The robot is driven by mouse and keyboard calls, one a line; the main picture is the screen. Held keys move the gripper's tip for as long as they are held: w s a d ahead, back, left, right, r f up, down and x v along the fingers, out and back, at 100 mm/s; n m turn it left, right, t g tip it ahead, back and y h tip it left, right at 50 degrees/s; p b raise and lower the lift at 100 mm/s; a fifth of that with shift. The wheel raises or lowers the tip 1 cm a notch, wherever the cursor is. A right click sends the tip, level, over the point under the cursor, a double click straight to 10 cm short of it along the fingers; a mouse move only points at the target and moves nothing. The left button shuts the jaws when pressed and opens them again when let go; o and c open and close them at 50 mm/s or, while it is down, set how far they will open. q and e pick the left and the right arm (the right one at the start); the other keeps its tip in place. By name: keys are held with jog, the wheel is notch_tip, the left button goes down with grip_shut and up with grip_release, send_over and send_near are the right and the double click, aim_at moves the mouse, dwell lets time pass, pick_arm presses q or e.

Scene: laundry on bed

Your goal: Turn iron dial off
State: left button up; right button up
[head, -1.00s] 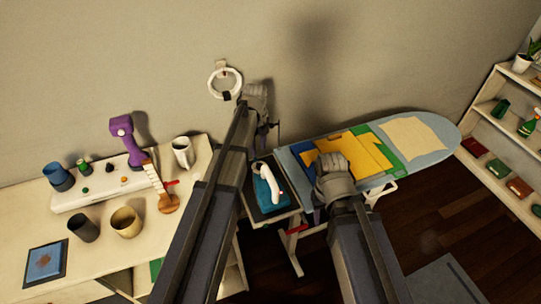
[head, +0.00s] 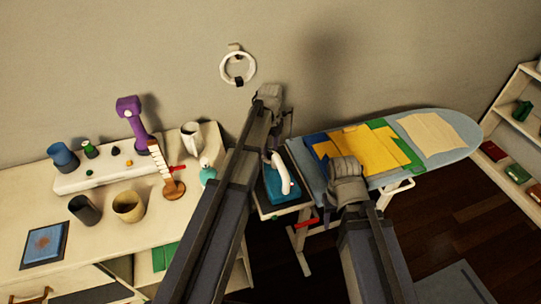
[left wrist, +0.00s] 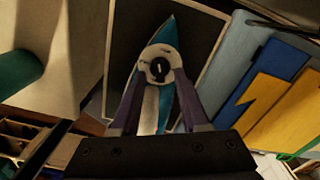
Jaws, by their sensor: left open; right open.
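The iron (head: 281,175), teal with a white handle, rests on the dark tray at the near left end of the ironing board. In the left wrist view, the iron (left wrist: 167,38) lies below the gripper, and its round white dial (left wrist: 158,66) with a black pointer faces the camera. My left gripper (left wrist: 160,84) is open, its two fingers spread on either side of the dial; contact cannot be told. In the head view my left gripper (head: 271,100) is above and behind the iron, its fingertips mostly hidden. My right gripper (head: 345,183) is open, right of the iron.
The ironing board (head: 400,127) holds yellow, blue and green folded cloth. A white table (head: 95,240) at left carries cups, a purple device (head: 132,118) and a brush (head: 167,178). A shelf (head: 515,130) stands at right. A white ring (head: 238,67) hangs on the wall.

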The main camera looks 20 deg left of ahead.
pick_arm(q)
jog(key=shift+f+b, duration=0.3)
jog(key=shift+f, duration=0.4)
jog(key=shift+r, duration=0.1)
grip_shut()
